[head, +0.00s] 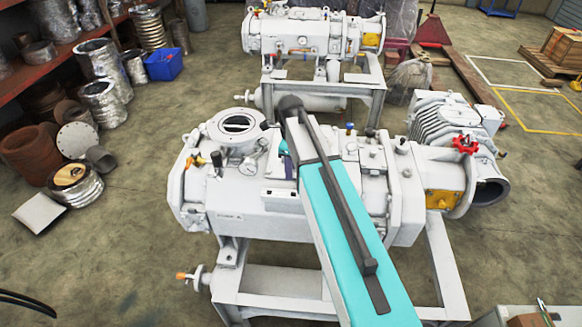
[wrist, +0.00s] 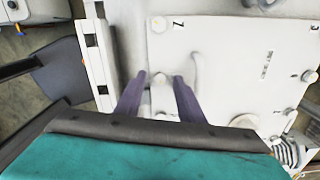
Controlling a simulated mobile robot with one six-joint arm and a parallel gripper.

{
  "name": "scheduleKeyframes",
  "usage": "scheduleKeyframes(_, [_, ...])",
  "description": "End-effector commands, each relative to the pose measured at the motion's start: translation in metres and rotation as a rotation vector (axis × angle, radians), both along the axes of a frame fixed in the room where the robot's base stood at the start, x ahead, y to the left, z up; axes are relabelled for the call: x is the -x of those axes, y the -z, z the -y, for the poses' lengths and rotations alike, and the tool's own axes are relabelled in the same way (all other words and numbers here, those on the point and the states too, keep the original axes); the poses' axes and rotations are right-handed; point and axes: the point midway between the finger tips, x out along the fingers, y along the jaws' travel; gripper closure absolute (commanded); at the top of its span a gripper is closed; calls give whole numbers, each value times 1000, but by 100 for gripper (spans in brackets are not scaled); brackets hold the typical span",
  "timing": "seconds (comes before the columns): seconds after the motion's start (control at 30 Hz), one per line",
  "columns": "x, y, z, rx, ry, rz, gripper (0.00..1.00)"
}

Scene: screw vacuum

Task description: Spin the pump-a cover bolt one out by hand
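Pump A (head: 255,215) is the near white machine on a frame in the head view, with "PUMP A" lettering on its side. In the wrist view its white cover plate (wrist: 235,75) fills the right half. A small pale bolt-like head (wrist: 158,82) shows between the fingertips; its number is not visible. Another bolt (wrist: 158,24) is above it, beside a dark mark like a 2 or Z. My gripper (wrist: 159,79) is open, its two purple fingers on either side of the pale head, with gaps visible. Contact cannot be told. In the head view my arm hides most of the gripper.
A second white pump (head: 315,35) stands behind. A red handwheel (head: 465,144) is on the near pump's right end. A slotted white bar (wrist: 98,60) runs left of the plate.

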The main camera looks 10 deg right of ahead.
Motion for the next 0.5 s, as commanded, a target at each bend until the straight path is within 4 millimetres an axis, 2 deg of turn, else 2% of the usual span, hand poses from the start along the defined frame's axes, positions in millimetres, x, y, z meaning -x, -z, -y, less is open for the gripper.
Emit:
scheduleKeyframes(0.07, [0, 0, 0, 0, 0, 0, 68])
scheduleKeyframes(0.2, [0, 0, 0, 0, 0, 0, 92])
scheduleKeyframes(0.27, [0, 0, 0, 0, 1, 0, 100])
scheduleKeyframes(0.5, [0, 0, 1, 0, -7, 0, 100])
